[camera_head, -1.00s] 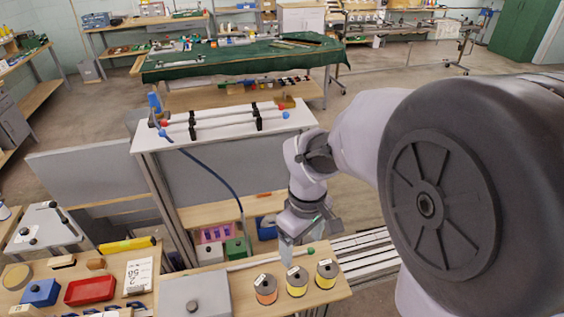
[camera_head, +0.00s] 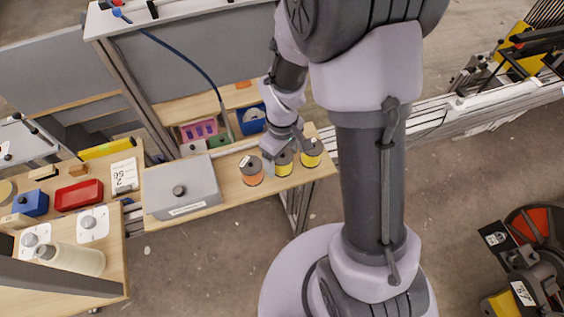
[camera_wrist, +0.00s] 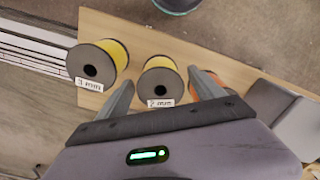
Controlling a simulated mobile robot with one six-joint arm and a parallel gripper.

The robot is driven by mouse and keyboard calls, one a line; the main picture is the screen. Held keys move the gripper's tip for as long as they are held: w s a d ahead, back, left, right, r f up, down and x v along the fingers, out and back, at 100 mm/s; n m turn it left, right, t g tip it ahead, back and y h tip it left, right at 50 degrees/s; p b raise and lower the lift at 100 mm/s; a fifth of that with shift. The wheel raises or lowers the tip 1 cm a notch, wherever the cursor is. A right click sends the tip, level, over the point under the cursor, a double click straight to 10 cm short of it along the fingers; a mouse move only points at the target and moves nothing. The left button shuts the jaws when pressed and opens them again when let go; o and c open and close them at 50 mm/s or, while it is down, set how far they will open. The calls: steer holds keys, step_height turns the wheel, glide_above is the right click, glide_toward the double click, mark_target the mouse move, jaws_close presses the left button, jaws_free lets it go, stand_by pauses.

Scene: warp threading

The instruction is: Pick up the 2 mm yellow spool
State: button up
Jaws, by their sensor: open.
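The yellow spool labelled 2 mm (camera_wrist: 160,80) stands on a wooden shelf (camera_wrist: 143,36); in the head view it is the middle spool (camera_head: 284,164). My gripper (camera_wrist: 161,77) is open, with one finger on each side of this spool in the wrist view. I cannot tell whether the fingers touch it or how far above it they are. In the head view my gripper (camera_head: 274,156) is over the spool row and partly covers the middle spool.
A yellow 3 mm spool (camera_wrist: 117,56) stands close on one side, and it shows in the head view (camera_head: 312,155). An orange spool (camera_head: 251,173) stands on the other side, partly behind a finger in the wrist view. A grey box (camera_head: 181,189) shares the shelf.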

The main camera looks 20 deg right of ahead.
steer(key=shift+s+r, duration=0.1)
steer(key=c, duration=1.5)
